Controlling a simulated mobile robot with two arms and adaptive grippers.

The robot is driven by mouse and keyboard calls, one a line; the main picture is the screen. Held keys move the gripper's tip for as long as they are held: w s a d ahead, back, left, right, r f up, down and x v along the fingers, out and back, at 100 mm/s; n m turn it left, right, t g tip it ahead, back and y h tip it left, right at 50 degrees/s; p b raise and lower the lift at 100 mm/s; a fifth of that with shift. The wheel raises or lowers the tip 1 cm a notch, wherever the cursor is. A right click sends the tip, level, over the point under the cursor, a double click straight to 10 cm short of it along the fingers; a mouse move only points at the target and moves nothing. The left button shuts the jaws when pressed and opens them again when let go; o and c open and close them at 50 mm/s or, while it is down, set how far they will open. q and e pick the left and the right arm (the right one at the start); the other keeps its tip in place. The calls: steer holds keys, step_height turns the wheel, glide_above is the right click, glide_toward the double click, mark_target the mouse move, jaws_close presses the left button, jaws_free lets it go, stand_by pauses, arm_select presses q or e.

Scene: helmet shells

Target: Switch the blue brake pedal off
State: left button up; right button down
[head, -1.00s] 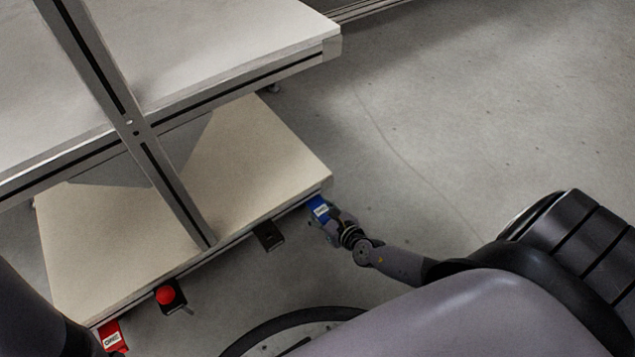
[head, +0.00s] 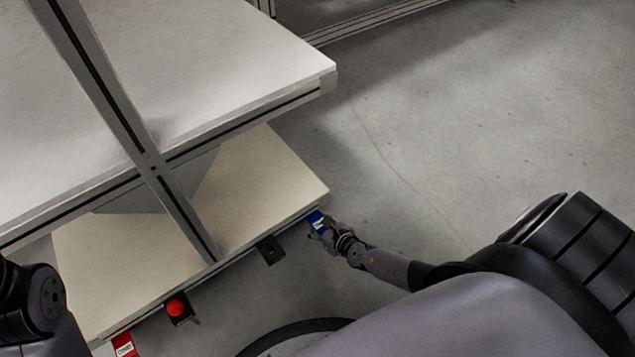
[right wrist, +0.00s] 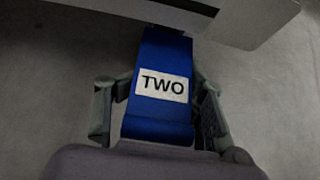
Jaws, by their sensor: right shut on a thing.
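The blue brake pedal (head: 317,222) sticks out from under the right corner of the lower shelf. In the right wrist view the blue pedal (right wrist: 160,117) carries a white label reading "TWO". My right gripper (head: 327,232) is at the pedal; in the wrist view its fingers (right wrist: 160,110) lie on both sides of the pedal, shut on it. The pedal's far end goes under the shelf edge and is hidden. My left arm shows at the left edge of the head view, but its gripper is out of view.
A red pedal (head: 124,345) with a white label sits at the shelf's left end. A red button (head: 176,307) and a black bracket (head: 271,249) are along the front edge. The lower shelf (head: 275,170) and white tabletop (head: 230,60) overhang nearby. The floor (head: 460,130) to the right is clear.

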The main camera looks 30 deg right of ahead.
steer(key=c, duration=1)
jaws_free()
steer(key=shift+o, duration=0.2)
steer(key=shift+s, duration=0.1)
steer(key=shift+s+r, duration=0.25)
steer(key=shift+s, duration=0.3)
steer(key=v, duration=1)
steer(key=shift+s+r, duration=0.2)
steer(key=shift+r, duration=0.15)
steer(key=shift+d, duration=0.1)
